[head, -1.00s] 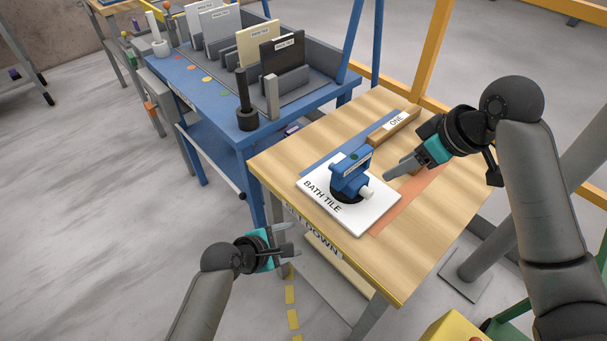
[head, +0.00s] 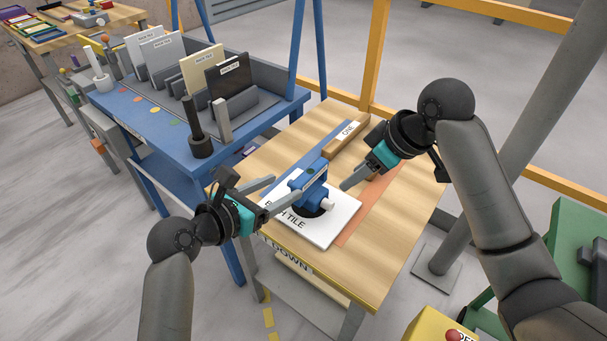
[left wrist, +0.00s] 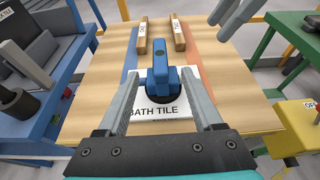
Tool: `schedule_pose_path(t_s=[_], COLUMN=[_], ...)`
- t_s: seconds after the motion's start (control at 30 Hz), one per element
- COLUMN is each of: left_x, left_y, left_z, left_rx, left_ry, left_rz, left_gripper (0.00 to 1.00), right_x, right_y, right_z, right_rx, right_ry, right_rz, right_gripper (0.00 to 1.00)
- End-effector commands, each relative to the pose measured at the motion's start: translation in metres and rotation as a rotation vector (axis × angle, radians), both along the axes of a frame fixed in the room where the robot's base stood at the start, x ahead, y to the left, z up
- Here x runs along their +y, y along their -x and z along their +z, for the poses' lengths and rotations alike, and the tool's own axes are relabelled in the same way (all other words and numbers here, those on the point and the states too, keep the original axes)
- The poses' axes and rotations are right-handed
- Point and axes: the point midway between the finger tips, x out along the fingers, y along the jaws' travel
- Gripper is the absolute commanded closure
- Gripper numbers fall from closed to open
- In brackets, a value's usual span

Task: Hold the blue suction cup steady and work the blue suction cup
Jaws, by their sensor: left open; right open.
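The blue suction cup (head: 309,190) stands upright on the white bath tile (head: 323,233) on the wooden table. It has a blue handle, a dark round base and a white knob on its right side. My left gripper (head: 288,190) is open, its fingers pointing at the cup from the left. In the left wrist view the cup (left wrist: 162,76) lies ahead between the two open fingers (left wrist: 160,85), with no clear contact. My right gripper (head: 347,186) is open just right of the cup, near the white knob, apart from it.
A wooden block labelled ONE (head: 347,133) lies behind the tile, with blue and orange strips on the table (head: 395,225). A blue rack (head: 150,130) holding several tiles stands at left. A yellow box with a red button (head: 430,328) is at front right.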

Motion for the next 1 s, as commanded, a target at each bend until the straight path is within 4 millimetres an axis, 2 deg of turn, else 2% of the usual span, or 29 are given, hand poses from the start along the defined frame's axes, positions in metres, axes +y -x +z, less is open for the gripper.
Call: schedule_pose_path(t_s=[0.2,0.6,0.8,1.0], left_x=[-0.021,-0.051,-0.059,-0.062], left_y=[-0.028,-0.069,-0.081,-0.085], left_z=[-0.012,-0.031,-0.037,-0.039], left_rx=[-0.001,-0.001,0.000,-0.001], left_ry=[-0.001,-0.003,-0.002,-0.003], left_rz=[-0.002,-0.001,0.000,0.000], left_gripper=[0.32,0.32,0.32,0.32], right_x=[0.000,0.000,0.000,0.000], right_y=[0.000,0.000,0.000,0.000], right_z=[0.000,0.000,0.000,0.000], right_rx=[0.000,0.000,0.000,0.000], right_ry=[0.000,0.000,0.000,0.000], right_rz=[0.000,0.000,0.000,0.000], right_gripper=[0.50,0.50,0.50,0.50])
